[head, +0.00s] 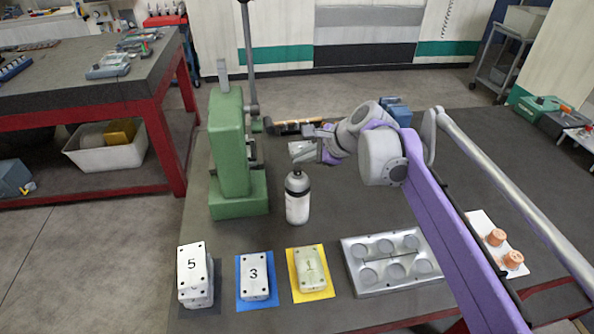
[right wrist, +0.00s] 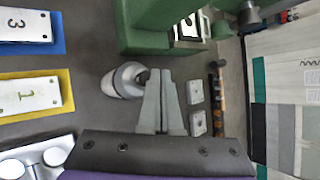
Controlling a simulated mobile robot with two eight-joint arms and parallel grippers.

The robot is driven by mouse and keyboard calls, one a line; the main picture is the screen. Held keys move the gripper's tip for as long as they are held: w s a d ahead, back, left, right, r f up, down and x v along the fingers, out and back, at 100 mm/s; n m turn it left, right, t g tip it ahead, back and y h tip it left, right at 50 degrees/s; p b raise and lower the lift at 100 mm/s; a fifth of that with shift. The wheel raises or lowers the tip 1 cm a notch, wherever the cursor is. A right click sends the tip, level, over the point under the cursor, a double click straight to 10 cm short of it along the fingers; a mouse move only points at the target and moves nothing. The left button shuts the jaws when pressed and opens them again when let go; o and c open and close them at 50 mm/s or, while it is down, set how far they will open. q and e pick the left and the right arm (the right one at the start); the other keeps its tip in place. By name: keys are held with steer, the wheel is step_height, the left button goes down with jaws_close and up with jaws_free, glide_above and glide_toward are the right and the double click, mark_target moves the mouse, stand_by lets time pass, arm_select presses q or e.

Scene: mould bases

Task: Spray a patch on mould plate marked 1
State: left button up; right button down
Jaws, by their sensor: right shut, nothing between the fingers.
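The mould plate marked 1 (head: 309,282) lies flat on a yellow mat (head: 328,291). Its top looks duller and greener than the other plates; I cannot tell whether this is a sprayed patch. It also shows at the left of the right wrist view (right wrist: 25,98). A white and grey spray bottle (head: 297,208) with a dark cap stands upright behind that plate. My right gripper (head: 301,152) is shut and empty, just above the bottle's top. In the right wrist view, its fingers (right wrist: 163,80) are beside the bottle (right wrist: 123,80); contact is unclear. My left gripper is not in view.
Plate 3 (head: 254,274) lies on a blue mat, and plate 5 (head: 191,267) tops a stack at left. A metal mould with round hollows (head: 368,282) is right of plate 1. A green press (head: 229,150) stands left of the bottle. Copper pieces (head: 513,259) lie farther right.

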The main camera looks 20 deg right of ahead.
mark_target(302, 176)
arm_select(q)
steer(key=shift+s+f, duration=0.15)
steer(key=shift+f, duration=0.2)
arm_select(e)
steer(key=shift+f, duration=0.55)
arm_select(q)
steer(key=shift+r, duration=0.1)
arm_select(e)
steer(key=shift+r, duration=0.1)
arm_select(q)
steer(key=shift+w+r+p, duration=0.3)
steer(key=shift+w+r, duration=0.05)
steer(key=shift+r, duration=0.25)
arm_select(e)
steer(key=shift+r, duration=0.75)
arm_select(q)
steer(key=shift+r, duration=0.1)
